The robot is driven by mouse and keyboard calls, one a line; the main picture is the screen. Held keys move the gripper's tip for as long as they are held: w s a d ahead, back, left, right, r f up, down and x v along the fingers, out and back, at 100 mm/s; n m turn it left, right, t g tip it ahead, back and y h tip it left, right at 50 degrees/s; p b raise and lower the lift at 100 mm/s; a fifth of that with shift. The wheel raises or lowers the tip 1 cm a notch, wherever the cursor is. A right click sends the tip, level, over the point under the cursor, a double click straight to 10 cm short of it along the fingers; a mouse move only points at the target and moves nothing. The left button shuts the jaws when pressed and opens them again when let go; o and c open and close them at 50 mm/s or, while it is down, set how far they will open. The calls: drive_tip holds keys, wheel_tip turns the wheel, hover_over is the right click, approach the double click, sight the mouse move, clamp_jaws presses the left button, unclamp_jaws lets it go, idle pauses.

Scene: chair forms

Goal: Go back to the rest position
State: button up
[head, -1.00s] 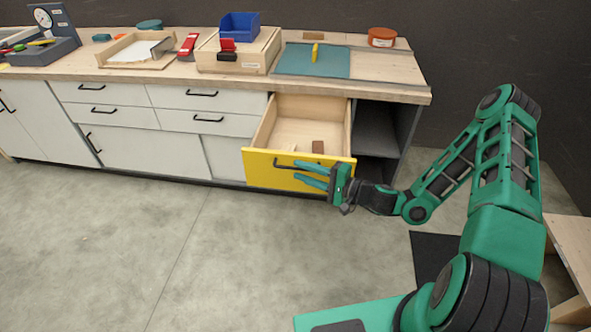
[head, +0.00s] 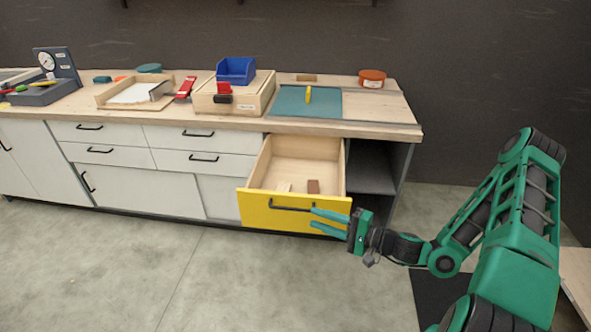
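My gripper (head: 313,218) is at the right end of the yellow drawer front, in the head view. Its two green fingers are spread apart with nothing seen between them. They overlap the lower right of the front in the picture; I cannot tell whether they touch it. The yellow-fronted drawer (head: 257,212) is pulled open, and its black handle (head: 290,208) shows left of my fingers.
The workbench (head: 360,128) holds a blue bin (head: 236,70) on a wooden box (head: 254,98), a teal mat (head: 290,101), a red-orange round tin (head: 372,77) and a dial gauge (head: 47,62). An open dark shelf (head: 372,168) is right of the drawer. The floor (head: 120,265) in front is clear.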

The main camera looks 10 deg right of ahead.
drive_tip(key=s+d+n+g+h, duration=0.55)
drive_tip(key=s+n+g, duration=0.4)
drive_tip(key=s, duration=0.25)
drive_tip(key=s+d+r+m+h, duration=0.2)
drive_tip(key=s+d+r+h, duration=0.1)
drive_tip(key=s+d+r, duration=0.5)
drive_tip(key=s+d+r+m+g+h, duration=0.1)
drive_tip(key=s+d+r+m+h, duration=0.2)
drive_tip(key=s+d+r, duration=0.5)
wheel_tip(320, 180, up, 6)
drive_tip(key=shift+s+f+m+h, duration=0.3)
drive_tip(key=shift+s+h, duration=0.35)
drive_tip(key=shift+s, duration=0.55)
drive_tip(key=shift+r+g, duration=0.1)
drive_tip(key=shift+g, duration=0.15)
